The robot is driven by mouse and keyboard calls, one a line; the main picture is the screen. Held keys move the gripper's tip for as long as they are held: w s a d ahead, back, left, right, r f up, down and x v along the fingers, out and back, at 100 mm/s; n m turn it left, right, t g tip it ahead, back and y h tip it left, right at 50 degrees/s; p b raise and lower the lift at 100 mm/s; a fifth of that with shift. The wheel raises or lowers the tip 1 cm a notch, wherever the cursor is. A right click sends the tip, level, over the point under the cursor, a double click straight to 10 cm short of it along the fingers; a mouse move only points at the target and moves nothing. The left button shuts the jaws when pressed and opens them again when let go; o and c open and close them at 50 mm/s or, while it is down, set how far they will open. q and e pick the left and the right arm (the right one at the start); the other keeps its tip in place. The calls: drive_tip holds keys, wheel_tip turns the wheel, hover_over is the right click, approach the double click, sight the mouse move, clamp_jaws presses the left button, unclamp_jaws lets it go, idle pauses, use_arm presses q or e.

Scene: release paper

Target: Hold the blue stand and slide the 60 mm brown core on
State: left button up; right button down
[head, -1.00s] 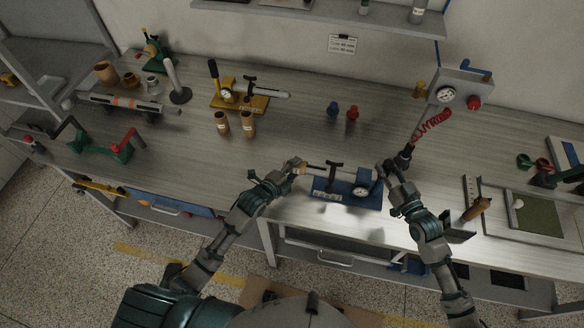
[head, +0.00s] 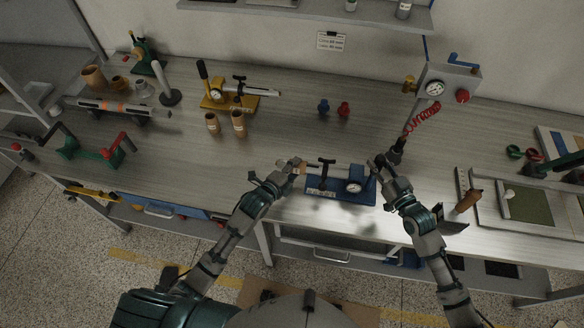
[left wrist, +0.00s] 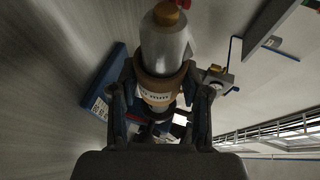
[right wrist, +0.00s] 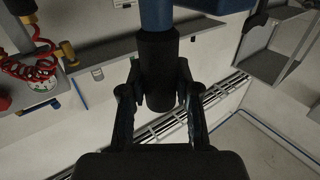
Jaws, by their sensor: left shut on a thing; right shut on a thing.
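The blue stand (head: 336,188) sits near the table's front edge, with a round dial and a grey shaft (head: 312,170) pointing left. My left gripper (head: 287,166) is shut on the brown core (left wrist: 160,97), whose label ends in "mm". In the left wrist view the core appears around the shaft (left wrist: 165,48), near its brass-coloured tip; how far on it sits is hard to tell. My right gripper (right wrist: 158,98) is shut on the black handle (right wrist: 158,60) at the stand's right side. The fingers partly hide the core.
Two other brown cores (head: 238,123) stand behind left, near a yellow stand (head: 230,101). Blue and red knobs (head: 343,109) stand at the back. A dial box with a red coiled hose (head: 423,115) is behind my right gripper. A tray (head: 525,205) lies right.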

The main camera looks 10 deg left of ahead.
sight(309, 172)
use_arm(q)
drive_tip(key=shift+d, duration=2.55)
drive_tip(key=o, duration=1.1)
drive_tip(key=v, duration=1.2)
